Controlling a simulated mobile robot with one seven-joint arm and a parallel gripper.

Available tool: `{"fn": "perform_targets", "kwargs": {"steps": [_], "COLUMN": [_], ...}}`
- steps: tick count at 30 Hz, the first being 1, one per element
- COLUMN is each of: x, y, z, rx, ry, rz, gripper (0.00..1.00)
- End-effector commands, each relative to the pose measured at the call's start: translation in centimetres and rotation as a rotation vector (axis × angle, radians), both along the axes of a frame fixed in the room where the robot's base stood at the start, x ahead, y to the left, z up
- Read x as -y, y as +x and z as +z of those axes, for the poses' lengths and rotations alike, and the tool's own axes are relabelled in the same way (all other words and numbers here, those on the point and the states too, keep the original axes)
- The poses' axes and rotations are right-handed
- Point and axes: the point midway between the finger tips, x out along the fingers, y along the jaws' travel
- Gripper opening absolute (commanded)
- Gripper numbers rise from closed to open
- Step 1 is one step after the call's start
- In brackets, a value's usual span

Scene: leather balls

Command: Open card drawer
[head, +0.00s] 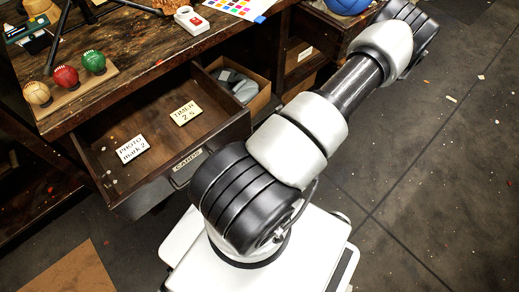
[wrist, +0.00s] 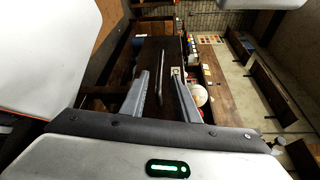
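The card drawer (head: 108,187), dark wood with a "CARDS" label on its front, stands pulled out from the workbench in the head view. Two white cards lie in it: "PHOTO mark 2" (head: 132,149) and "TIMER 2.5" (head: 186,113). My arm reaches to the upper right, past the drawer, and its end is out of the head view. In the wrist view my gripper (wrist: 160,73) has its two grey fingers apart.
On the bench (head: 148,37) stand several small balls on a wooden holder (head: 72,91), a white-and-red device (head: 191,18) and a colour chart (head: 236,6). A blue ball (head: 346,5) is at the top. Floor at right is mostly clear.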

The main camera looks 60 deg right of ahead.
Motion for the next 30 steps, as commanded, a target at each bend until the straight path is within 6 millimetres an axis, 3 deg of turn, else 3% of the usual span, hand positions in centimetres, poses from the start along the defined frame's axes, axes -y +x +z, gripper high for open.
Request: {"fn": "perform_targets", "kwargs": {"steps": [6,12,30], "x": [4.1,6.3,7.0], "y": [-3.1,-4.9,-5.5], "z": [0.3,0.6,0.7], "rx": [-0.001,0.001,0.001], "ry": [-0.003,-0.002,0.000], "rz": [-0.001,-0.001,0.000], "gripper": [0.28,0.28,0.28]}}
